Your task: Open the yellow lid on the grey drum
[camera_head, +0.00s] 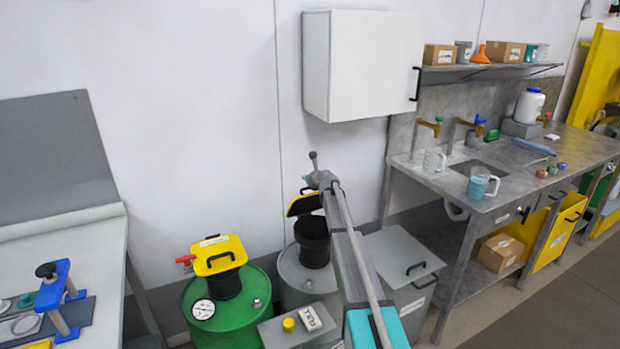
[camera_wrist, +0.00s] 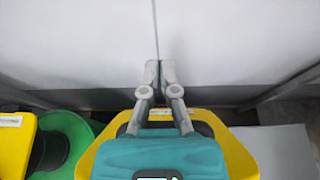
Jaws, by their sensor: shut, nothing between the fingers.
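The grey drum (camera_head: 292,275) stands against the wall with a black neck (camera_head: 313,250) on top. Its yellow lid (camera_head: 298,207) shows above the neck and looks tilted up, with a black handle; my arm hides its right part. In the wrist view the yellow lid (camera_wrist: 240,160) lies beneath my gripper, mostly covered by the gripper body. My gripper (camera_wrist: 160,65) is shut and empty, its fingertips together past the lid and pointing at the wall. In the head view my gripper (camera_head: 313,158) is above the lid. Contact with the lid cannot be told.
A green drum (camera_head: 235,305) with its own yellow lid (camera_head: 218,254) and red tap (camera_head: 186,260) stands to the left. A grey bin (camera_head: 400,262) is at the right. A white wall cabinet (camera_head: 358,65) hangs above. A grey box (camera_head: 290,335) stands in front.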

